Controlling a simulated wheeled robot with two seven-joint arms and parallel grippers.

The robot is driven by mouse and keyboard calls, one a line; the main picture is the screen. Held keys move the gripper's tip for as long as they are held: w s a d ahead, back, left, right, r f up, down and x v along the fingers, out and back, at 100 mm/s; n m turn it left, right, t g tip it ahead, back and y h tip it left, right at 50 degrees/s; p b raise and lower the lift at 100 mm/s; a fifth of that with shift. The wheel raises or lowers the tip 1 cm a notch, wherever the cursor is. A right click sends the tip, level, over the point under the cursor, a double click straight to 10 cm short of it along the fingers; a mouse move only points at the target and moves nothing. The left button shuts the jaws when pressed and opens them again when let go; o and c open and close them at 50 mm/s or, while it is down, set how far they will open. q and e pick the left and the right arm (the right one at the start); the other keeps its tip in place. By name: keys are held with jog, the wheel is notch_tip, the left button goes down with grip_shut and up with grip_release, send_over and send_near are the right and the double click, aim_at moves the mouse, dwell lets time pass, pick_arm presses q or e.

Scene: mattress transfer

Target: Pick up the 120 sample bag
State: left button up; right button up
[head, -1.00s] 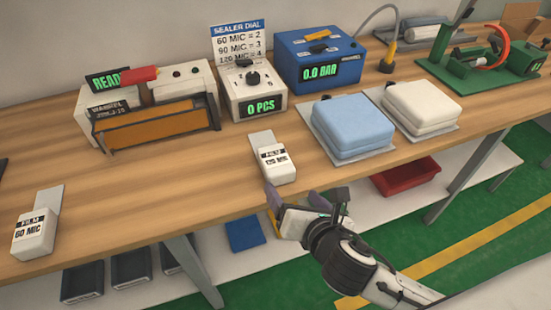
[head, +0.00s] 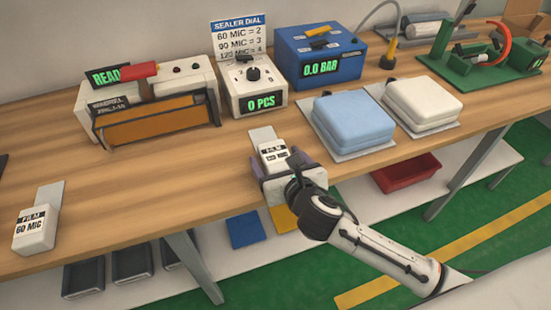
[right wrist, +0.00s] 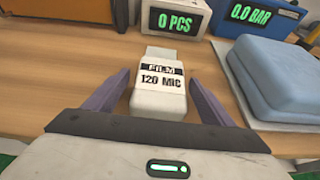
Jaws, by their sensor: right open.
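The 120 sample bag is a white block labelled "FILM 120 MIC" with a pale flat tab at its far end. It lies near the table's front edge in the head view (head: 272,152) and in the middle of the right wrist view (right wrist: 160,98). My right gripper (head: 270,163) is open, its purple fingers on either side of the bag's near part. In the right wrist view the right gripper (right wrist: 160,95) shows a gap between each finger and the bag. My left gripper is not in view.
A similar "60 MIC" bag (head: 36,230) lies at the left. A blue pad (head: 353,122) and a white pad (head: 422,102) lie to the right. The sealer (head: 150,110), dial box (head: 253,85) and blue gauge box (head: 319,58) stand behind. Bare table lies left of the bag.

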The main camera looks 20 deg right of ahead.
jog(key=shift+w+f, duration=0.3)
jog(key=shift+w, duration=0.2)
jog(key=shift+r, duration=0.1)
jog(key=c, duration=1.2)
